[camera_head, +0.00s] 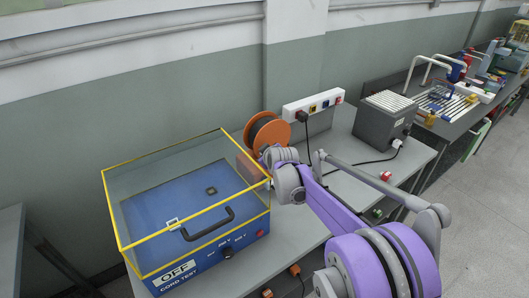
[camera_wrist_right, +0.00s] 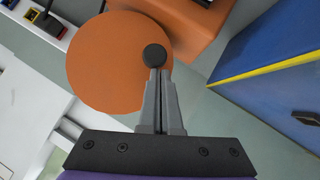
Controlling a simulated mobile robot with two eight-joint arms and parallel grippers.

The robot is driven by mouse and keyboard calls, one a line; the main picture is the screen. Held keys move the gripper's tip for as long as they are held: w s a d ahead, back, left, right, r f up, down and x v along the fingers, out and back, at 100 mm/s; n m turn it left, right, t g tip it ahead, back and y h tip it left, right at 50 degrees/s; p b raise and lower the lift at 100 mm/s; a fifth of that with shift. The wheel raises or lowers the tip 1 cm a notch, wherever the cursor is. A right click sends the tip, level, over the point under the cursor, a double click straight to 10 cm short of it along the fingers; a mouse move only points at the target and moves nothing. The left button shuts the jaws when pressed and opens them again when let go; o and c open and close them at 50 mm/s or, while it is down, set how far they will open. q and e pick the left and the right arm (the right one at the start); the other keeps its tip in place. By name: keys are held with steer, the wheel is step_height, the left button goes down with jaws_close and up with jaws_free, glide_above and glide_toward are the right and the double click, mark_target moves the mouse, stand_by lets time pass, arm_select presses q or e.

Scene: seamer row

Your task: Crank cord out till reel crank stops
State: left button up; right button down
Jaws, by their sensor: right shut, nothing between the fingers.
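The orange cord reel (camera_head: 284,134) stands on the bench just right of the cord test box, with dark cord wound between its flanges. In the right wrist view, one orange round flange (camera_wrist_right: 105,60) faces me, with a black round crank knob (camera_wrist_right: 155,55) near its right edge. My right gripper (camera_wrist_right: 158,74) is shut and empty, its fingertips at the knob's lower edge; whether they touch it I cannot tell. In the head view my right arm reaches in from the lower right and its wrist hides part of the reel. My left gripper is not in view.
The blue cord test box (camera_head: 205,262) has a clear yellow-edged cover (camera_head: 165,155) with a black handle and an OFF sign. A white power strip (camera_head: 312,104) and a grey box unit (camera_head: 383,118) stand behind. A cable crosses the bench (camera_head: 345,140).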

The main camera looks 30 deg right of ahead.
steer(key=f, duration=0.1)
steer(key=f+b, duration=0.1)
steer(key=f, duration=0.2)
steer(key=shift+d+b, duration=0.25)
steer(key=shift+b, duration=0.05)
steer(key=shift+w+d+f+b, duration=0.1)
steer(key=shift+d+f+b, duration=0.25)
steer(key=shift+f, duration=0.25)
steer(key=shift+d+f, duration=0.45)
steer(key=shift+f, duration=0.05)
steer(key=shift+r, duration=0.1)
stand_by(0.6)
